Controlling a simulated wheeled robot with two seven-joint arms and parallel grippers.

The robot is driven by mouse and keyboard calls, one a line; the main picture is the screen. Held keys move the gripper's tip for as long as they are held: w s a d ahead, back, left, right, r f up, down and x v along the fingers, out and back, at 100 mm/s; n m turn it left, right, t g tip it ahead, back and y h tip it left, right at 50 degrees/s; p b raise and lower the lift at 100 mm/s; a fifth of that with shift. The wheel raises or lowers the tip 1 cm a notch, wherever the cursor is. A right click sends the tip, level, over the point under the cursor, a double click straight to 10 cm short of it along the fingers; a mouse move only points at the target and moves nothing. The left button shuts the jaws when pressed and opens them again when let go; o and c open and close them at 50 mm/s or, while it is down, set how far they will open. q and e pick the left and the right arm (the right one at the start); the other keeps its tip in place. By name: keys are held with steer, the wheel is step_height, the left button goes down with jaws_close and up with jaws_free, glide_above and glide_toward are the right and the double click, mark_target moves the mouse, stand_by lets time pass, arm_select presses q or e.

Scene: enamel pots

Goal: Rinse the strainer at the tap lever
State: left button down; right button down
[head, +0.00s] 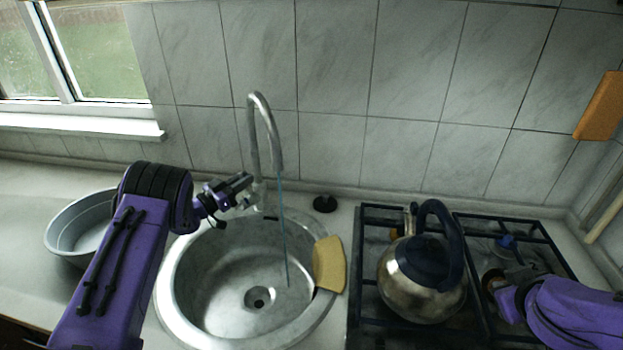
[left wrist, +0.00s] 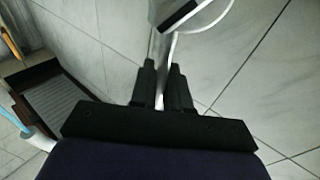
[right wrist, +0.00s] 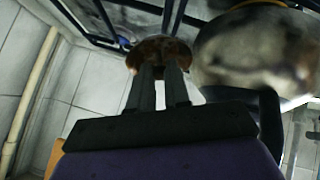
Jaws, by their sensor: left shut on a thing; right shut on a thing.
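The tap (head: 267,125) stands behind the round metal sink (head: 172,285), and a thin stream of water (head: 284,235) falls from its spout into the sink. My left gripper (head: 245,186) is at the tap's base, shut on the tap lever, which is mostly hidden by the fingers; a pale sliver of it shows between them in the left wrist view (left wrist: 161,101). My right gripper (right wrist: 163,72) is shut on a brown, rounded thing (right wrist: 158,49), perhaps the strainer, over the right of the hob. It is away from the water, and much of its shape is hidden.
A steel kettle (head: 422,290) with a dark handle stands on the gas hob (head: 358,325), between the sink and my right gripper. A yellow sponge (head: 329,264) lies on the sink's right rim. A black plug (head: 325,204) sits behind it. A grey basin (head: 60,238) is at left.

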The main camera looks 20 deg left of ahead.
arm_select(q)
steer(key=c, duration=1.3)
jaws_free()
steer(key=shift+c, duration=0.2)
